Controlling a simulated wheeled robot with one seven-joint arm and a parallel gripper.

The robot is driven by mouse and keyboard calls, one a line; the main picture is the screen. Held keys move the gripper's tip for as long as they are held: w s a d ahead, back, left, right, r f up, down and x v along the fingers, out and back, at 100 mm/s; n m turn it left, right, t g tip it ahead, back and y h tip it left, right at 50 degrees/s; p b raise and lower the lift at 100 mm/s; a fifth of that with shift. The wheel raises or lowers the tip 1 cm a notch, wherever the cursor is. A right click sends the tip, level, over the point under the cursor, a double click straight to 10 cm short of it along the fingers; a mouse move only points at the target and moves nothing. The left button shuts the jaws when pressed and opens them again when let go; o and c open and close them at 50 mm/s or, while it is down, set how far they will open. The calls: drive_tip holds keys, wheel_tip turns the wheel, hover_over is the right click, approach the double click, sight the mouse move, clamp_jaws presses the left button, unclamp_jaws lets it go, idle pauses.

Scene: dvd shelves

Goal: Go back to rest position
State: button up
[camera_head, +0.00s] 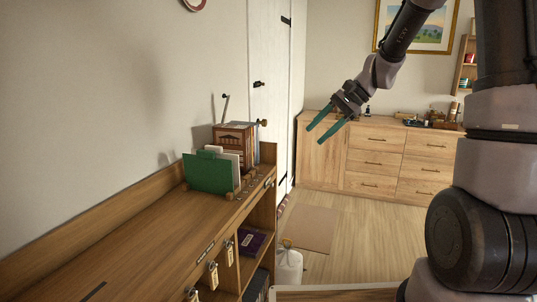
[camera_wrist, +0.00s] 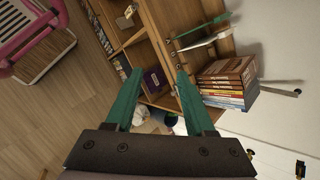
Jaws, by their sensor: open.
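The shelf unit (camera_head: 130,245) runs along the left wall.
A wooden dresser (camera_head: 375,165) with several small items on top stands at the back. A white bag or bin (camera_head: 289,263) is on the floor beside the shelf. A stack of books (camera_wrist: 228,82) and a pink-framed object (camera_wrist: 30,38) show in the wrist view. Open floor lies centrally.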

drive_tip(key=s+d+r+n+t+h, duration=0.2)
drive_tip(key=s+d+r, duration=0.3)
drive_tip(key=s, duration=0.5)
drive_tip(key=s+d+r+n+t+h, duration=0.2)
drive_tip(key=s+d+r+t+h, duration=0.2)
drive_tip(key=s+r, duration=0.3)
drive_tip(key=s+d, duration=0.1)
drive_tip(key=s, duration=0.2)
drive_tip(key=shift+s+n+t+h, duration=0.3)
drive_tip(key=shift+n+t, duration=0.1)
